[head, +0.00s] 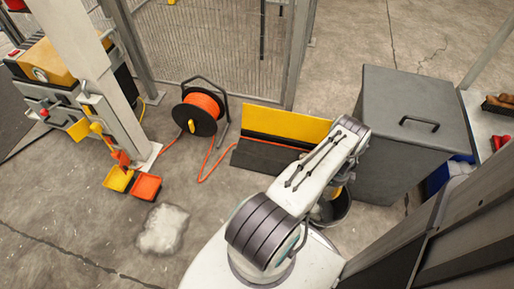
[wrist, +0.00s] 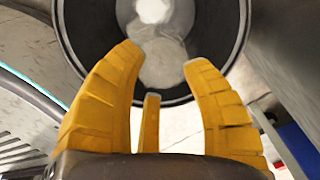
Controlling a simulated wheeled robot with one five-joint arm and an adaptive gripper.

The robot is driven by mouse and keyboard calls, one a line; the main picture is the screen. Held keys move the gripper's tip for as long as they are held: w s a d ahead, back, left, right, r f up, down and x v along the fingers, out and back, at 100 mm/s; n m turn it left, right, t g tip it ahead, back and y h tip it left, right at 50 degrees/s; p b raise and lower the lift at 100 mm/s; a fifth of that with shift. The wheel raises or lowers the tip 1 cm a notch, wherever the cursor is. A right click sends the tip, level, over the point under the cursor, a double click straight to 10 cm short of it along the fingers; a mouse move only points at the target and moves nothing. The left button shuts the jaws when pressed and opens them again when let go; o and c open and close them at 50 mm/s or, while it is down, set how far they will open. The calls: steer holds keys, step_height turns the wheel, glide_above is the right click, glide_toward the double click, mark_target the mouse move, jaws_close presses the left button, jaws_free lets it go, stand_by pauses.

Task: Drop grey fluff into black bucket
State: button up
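The black bucket (head: 338,212) stands on the floor beside the grey bin, partly hidden by my arm in the head view. In the wrist view the bucket (wrist: 233,25) opens below my gripper (wrist: 163,58). Pale grey-white fluff (wrist: 163,62) shows inside the bucket's round opening, with a brighter white patch at the top; I cannot tell whether that is a separate piece. My gripper's yellow fingers are spread apart over the bucket with nothing between them. Another pale grey fluff pile (head: 162,229) lies on the floor at the left in the head view.
A grey lidded bin (head: 410,130) stands right of the bucket. A yellow-black panel (head: 285,125) and an orange cable reel (head: 202,108) stand behind. Yellow and orange scoops (head: 146,186) lie near a white post (head: 90,70). Concrete floor is clear at the left front.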

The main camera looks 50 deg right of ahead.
steer(key=o, duration=0.4)
step_height(320, 180, up, 12)
stand_by(0.8)
stand_by(0.6)
